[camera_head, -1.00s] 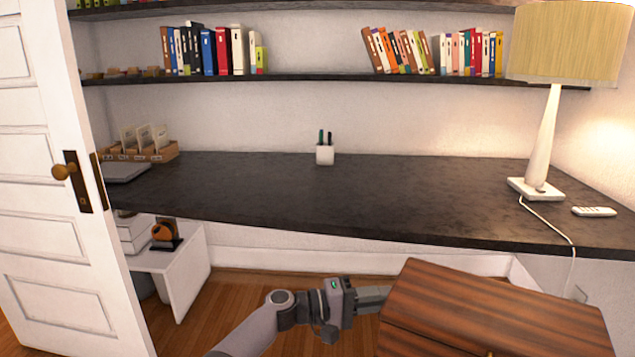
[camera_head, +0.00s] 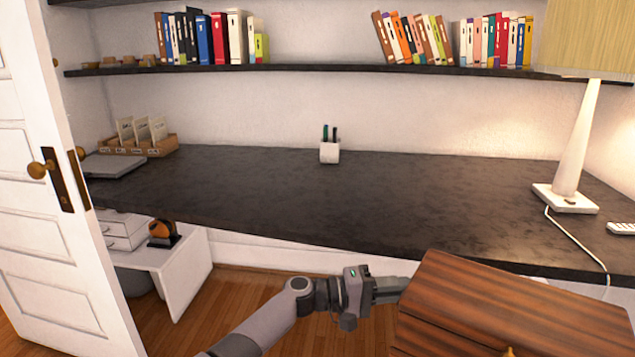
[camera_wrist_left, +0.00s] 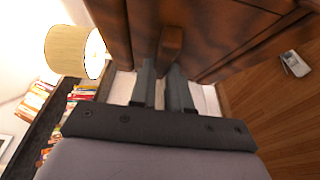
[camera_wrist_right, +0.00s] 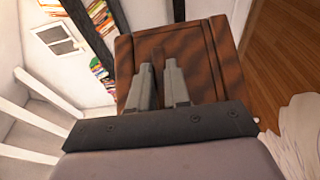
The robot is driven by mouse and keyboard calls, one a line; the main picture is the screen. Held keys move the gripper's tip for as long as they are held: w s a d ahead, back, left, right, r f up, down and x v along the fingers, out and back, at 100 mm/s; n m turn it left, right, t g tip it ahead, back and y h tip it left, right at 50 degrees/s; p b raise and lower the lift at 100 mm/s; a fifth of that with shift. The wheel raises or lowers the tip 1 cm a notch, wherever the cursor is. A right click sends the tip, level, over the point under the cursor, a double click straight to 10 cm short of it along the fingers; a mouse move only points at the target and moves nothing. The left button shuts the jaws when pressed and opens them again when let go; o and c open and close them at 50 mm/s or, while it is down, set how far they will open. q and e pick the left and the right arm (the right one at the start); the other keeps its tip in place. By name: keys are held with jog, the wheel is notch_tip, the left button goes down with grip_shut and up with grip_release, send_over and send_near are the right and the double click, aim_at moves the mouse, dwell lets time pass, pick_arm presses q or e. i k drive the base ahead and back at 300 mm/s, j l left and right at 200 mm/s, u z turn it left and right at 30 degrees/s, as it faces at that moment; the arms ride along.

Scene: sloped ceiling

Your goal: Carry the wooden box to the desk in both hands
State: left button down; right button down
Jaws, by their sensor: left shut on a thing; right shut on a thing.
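The dark striped wooden box (camera_head: 510,305) is at the lower right of the head view, held in front of the desk's near edge, tilted in the picture and cut off by the frame. The dark desk (camera_head: 300,205) runs along the wall beyond it. My left gripper (camera_head: 400,288) is at the box's left side; in the left wrist view its fingers (camera_wrist_left: 162,88) are shut on a wooden handle (camera_wrist_left: 170,45) of the box. My right gripper is outside the head view; in the right wrist view its fingers (camera_wrist_right: 163,88) are shut on the box's other side (camera_wrist_right: 195,60).
On the desk stand a white pen cup (camera_head: 329,152), a lamp (camera_head: 570,150), a remote (camera_head: 621,228), a laptop (camera_head: 113,165) and a wooden card holder (camera_head: 140,145). The desk's middle is clear. A white door (camera_head: 50,200) is at left, a low white table (camera_head: 165,265) under the desk.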

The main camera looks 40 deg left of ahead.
aim_at(372, 196)
jog(key=i+u, duration=0.15)
jog(key=i, duration=0.15)
jog(key=u, duration=0.55)
